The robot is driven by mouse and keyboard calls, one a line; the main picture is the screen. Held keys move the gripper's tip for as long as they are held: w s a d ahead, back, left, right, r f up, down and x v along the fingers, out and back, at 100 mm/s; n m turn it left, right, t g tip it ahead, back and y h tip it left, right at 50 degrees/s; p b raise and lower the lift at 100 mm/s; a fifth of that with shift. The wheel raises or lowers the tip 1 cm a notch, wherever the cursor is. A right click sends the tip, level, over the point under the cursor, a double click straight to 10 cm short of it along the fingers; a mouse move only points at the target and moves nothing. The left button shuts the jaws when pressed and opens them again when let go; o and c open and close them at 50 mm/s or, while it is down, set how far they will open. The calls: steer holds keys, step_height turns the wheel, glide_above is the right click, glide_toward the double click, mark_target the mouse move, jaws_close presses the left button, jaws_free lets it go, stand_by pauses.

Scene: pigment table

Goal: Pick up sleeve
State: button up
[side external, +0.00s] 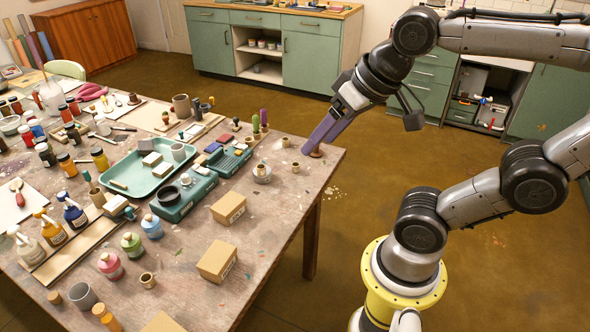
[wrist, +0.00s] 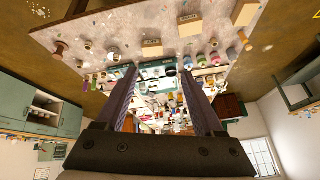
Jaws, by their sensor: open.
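Several small tan, open-topped cylinders that look like sleeves stand on the table. One cylinder (side external: 295,167) stands near the right edge, another (side external: 286,142) just behind it, and a third (side external: 148,280) near the front. I cannot tell which one is the sleeve. My gripper (side external: 314,148) is open and empty over the table's right corner, to the right of the first two. A brown knob-shaped piece (side external: 317,154) shows by its fingertips. In the wrist view my gripper (wrist: 160,72) has its two fingers wide apart with nothing held between them.
Cardboard boxes (side external: 228,208) stand along the table's (side external: 185,238) near side. A teal tray (side external: 113,181), a teal case (side external: 183,205), bottles and jars crowd the middle and left. Upright cactus-like pieces (side external: 263,118) stand at the back right. Free tabletop lies around the boxes.

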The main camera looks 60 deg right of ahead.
steer(key=w+d+r+m+g+h, duration=0.1)
steer(key=w+d+m, duration=0.35)
steer(key=w, duration=0.45)
steer(key=w+d+r+m+g, duration=0.1)
steer(key=w+d+m, duration=0.3)
steer(key=w+d, duration=0.3)
steer(key=m+g+y, duration=0.1)
steer(key=m+g, duration=0.3)
steer(key=m, duration=0.2)
glide_above(296, 168)
steer(key=d, duration=0.1)
steer(key=shift+n, duration=0.25)
steer(key=f, duration=2.9)
steer(key=shift+w+f, duration=0.1)
steer(key=shift+w, duration=0.3)
steer(key=shift+d+f, duration=0.1)
steer(key=shift+f, duration=2.7)
steer(key=shift+c, duration=0.3)
